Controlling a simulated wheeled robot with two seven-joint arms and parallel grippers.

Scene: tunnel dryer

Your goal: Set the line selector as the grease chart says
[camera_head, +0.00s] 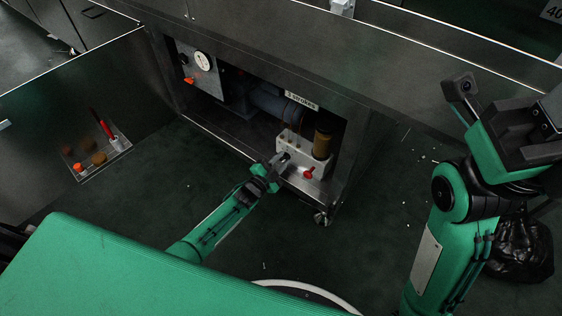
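A pale grease unit (318,183) stands inside the open cabinet bay, with a row of small fittings on top. An amber reservoir (322,142) rises at its right. A red handle (309,173) shows on its front. Which part is the line selector is too small to tell. My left gripper (280,161) is at the unit's left front, overlapping it in the picture; contact and finger opening cannot be made out. My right gripper (530,150) is at the right, away from the cabinet, its fingers unclear. No readable grease chart shows; a label (301,101) above the unit seems to read "strokes".
A round gauge (202,61) and an orange knob (189,81) are in the bay's left part. A black bag (521,247) lies at right. Dark floor in front is mostly clear.

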